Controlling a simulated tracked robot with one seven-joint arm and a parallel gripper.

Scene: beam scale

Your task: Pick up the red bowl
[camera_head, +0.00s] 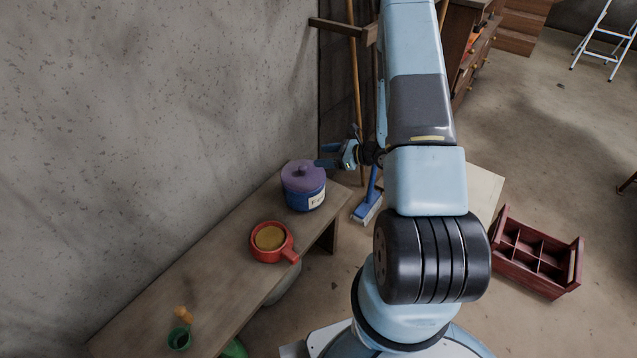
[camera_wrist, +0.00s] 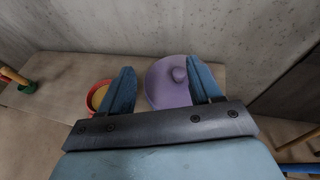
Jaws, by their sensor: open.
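The red bowl (camera_head: 271,242) has a short handle and a yellowish-brown disc or filling inside. It sits on the wooden bench, and its handle points to the lower right in the head view. In the wrist view the red bowl (camera_wrist: 92,110) is left of the fingers, partly hidden behind the left finger. My gripper (camera_head: 328,162) is open and empty, above and beside the blue pot (camera_head: 305,196) with its purple lid. In the wrist view the purple lid (camera_wrist: 168,84) lies between the fingers of my gripper (camera_wrist: 162,88), beyond the tips.
The wooden bench (camera_head: 205,264) runs along the grey wall. A green cup (camera_head: 180,340) with an orange-tipped item stands at its near end. A dark red divided crate (camera_head: 537,254) lies on the floor at right.

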